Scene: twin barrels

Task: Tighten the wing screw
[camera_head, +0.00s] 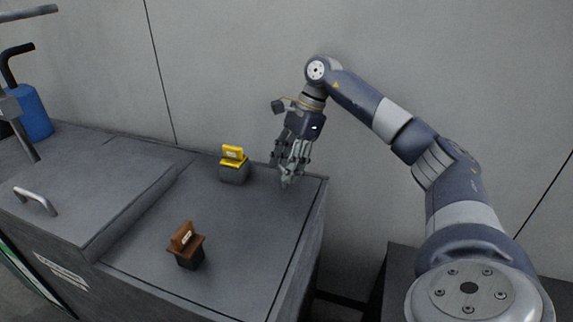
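Two wing-shaped pieces stand on the dark grey cabinet top (235,235). The yellow one (234,154) sits on a dark block near the back edge. The brown one (185,238) sits on a dark block nearer the front, its wing tilted. I cannot tell which is the wing screw to tighten. My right gripper (287,172) hangs fingers down near the cabinet's back right corner, to the right of the yellow piece and apart from it. Its fingers look spread, with nothing seen between them. My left gripper is not in view.
A raised lid with a metal handle (36,200) takes up the left of the cabinet. A blue barrel (33,112) and dark pipes stand at the far left. A plain grey wall (225,60) rises behind. The cabinet top between the two pieces is clear.

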